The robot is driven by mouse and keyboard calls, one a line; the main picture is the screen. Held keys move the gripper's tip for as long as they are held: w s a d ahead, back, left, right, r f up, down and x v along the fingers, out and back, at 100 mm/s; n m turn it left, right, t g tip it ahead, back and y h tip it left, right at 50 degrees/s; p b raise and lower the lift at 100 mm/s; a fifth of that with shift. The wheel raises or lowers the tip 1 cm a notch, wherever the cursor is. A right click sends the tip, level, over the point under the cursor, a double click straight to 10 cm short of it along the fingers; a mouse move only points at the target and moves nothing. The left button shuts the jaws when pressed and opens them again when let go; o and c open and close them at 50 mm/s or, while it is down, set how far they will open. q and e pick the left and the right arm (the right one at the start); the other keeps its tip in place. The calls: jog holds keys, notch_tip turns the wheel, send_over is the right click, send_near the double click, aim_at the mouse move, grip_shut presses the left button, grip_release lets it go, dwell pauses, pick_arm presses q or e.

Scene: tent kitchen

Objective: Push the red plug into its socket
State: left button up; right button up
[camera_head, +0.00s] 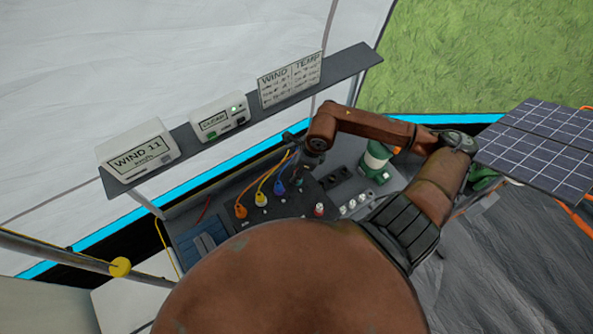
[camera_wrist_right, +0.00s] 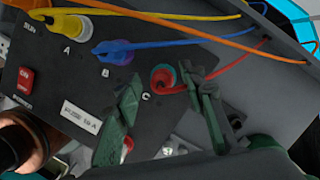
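The red plug (camera_wrist_right: 163,79), with its red cable, is at the position marked C on the dark panel (camera_wrist_right: 75,85) in the right wrist view. A teal ring surrounds it; I cannot tell how deep the plug sits in its socket. My right gripper (camera_wrist_right: 163,80) is open, its two green fingers on either side of the plug in the picture, with no clear contact. In the head view my right gripper (camera_head: 305,167) is over the panel's back part, and the red plug is mostly hidden there. My left gripper is not in view.
The blue plug (camera_wrist_right: 118,52) and yellow plug (camera_wrist_right: 70,24) sit beside the red one, with cables crossing behind. The orange plug (camera_head: 240,211) is at the panel's left. A red switch (camera_wrist_right: 25,79) is on the panel. A shelf (camera_head: 190,136) with display boxes hangs above.

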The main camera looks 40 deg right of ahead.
jog(key=v, duration=1.2)
